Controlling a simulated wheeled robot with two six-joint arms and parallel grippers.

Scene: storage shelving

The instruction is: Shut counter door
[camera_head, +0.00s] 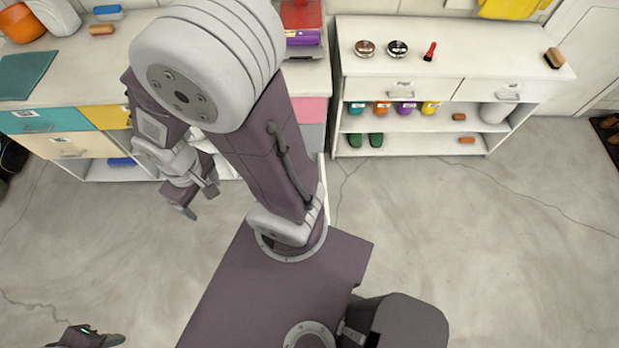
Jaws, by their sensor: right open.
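The long white counter (90,50) stands along the back left, with coloured drawer fronts and open shelf space below. A thin white panel (323,190) sticks out from its right end toward me, seen nearly edge-on. It looks like the counter door standing open; my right arm hides much of it. My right gripper (196,203) is open and empty, above the floor in front of the counter, left of the panel and apart from it. My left gripper (105,340) shows only in part at the bottom left edge; its jaws cannot be made out.
A second white counter (455,50) stands at the back right, with small items on top and coloured cups (405,107) and green shoes (366,140) on its shelves. A dark mat (609,138) lies at the right edge. The floor (500,230) at the right is clear.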

